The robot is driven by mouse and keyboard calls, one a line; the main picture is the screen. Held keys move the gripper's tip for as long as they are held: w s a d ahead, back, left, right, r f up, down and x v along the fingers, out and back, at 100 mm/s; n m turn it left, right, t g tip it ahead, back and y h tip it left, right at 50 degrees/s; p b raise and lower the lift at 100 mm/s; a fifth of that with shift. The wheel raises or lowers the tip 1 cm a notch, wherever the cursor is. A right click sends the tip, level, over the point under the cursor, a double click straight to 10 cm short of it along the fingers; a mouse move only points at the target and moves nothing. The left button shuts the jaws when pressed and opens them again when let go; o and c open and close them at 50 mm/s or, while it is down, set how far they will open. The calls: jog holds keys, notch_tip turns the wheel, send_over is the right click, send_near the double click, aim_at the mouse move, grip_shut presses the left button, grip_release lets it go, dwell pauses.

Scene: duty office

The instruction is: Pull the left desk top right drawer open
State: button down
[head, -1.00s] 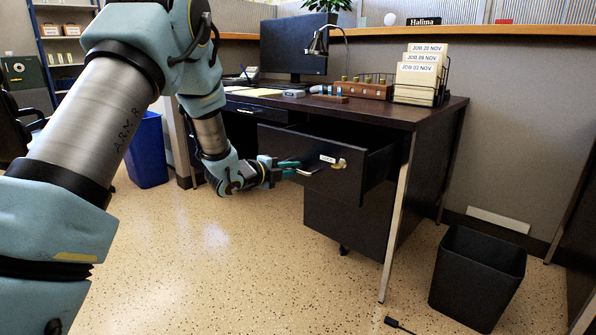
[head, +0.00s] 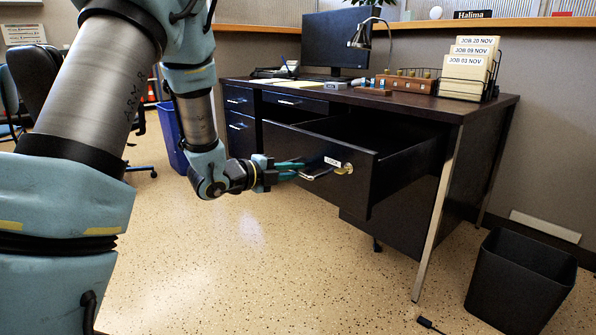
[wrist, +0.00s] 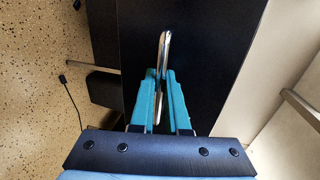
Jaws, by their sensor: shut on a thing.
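The top right drawer (head: 345,184) of the dark desk (head: 450,104) stands well out from the desk, its inside showing from above. Its front carries a white label, a brass-coloured lock and a metal bar handle (head: 318,174). My gripper (head: 293,170) is in front of the drawer, its teal fingers shut on the handle. In the wrist view the handle (wrist: 163,52) runs between the two fingertips (wrist: 160,85), with the dark drawer front behind it.
A black waste bin (head: 520,280) stands on the floor right of the desk, and a blue bin (head: 172,138) stands to its left. A card rack (head: 470,68), monitor and lamp are on the desktop. The speckled floor (head: 260,270) before the drawer is clear.

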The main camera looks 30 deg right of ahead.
jog(key=c, duration=1.2)
grip_release()
jog(key=p+v, duration=0.1)
jog(key=v, duration=0.9)
jog(key=shift+a+p, duration=0.35)
jog(key=shift+a, duration=0.1)
